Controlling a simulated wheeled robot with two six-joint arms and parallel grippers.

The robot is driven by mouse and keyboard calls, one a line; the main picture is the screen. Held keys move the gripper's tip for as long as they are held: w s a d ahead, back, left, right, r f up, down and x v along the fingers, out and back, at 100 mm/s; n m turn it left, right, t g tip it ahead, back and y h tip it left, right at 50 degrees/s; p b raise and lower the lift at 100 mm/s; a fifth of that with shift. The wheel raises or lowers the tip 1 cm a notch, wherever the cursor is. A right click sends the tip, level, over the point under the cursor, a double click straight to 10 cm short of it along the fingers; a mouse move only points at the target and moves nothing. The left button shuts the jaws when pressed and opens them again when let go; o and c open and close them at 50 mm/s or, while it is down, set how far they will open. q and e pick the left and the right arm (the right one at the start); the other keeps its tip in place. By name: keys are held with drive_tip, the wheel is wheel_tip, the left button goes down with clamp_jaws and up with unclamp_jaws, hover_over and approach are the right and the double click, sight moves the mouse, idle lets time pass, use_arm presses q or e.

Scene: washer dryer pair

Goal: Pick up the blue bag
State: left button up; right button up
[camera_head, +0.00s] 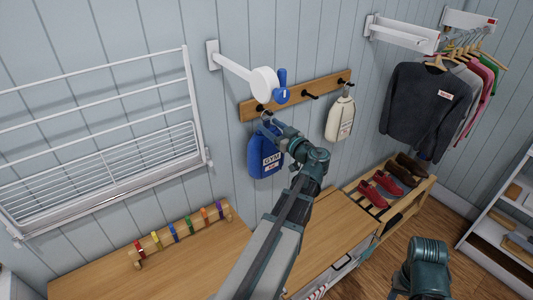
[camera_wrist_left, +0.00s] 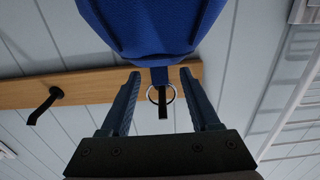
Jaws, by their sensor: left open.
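The blue bag (camera_head: 263,160), with a white "GYM" label, hangs by a ring from a dark hook on a wooden rail (camera_head: 313,93). My left gripper (camera_head: 270,124) is at the top of the bag, partly covering it in the head view. In the left wrist view, the bag's blue body (camera_wrist_left: 150,28) fills the top. Its short strap and metal ring (camera_wrist_left: 160,94) lie between the two fingers of the left gripper (camera_wrist_left: 160,76), which are open with gaps on both sides. Part of my right arm shows at the lower right of the head view, but its jaws do not show.
A cream bag (camera_head: 340,118) hangs on the same rail to the right. A white wall arm with a round end (camera_head: 264,84) sticks out above. A drying rack (camera_head: 100,150) is at left, hanging clothes (camera_head: 428,110) at right, and a shoe bench (camera_head: 400,195) below.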

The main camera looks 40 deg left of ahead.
use_arm(q)
drive_tip(key=x, duration=0.2)
drive_tip(key=shift+w+a, duration=0.1)
drive_tip(key=shift+a, duration=0.25)
drive_tip(key=shift+c, duration=0.3)
clamp_jaws()
idle(0.8)
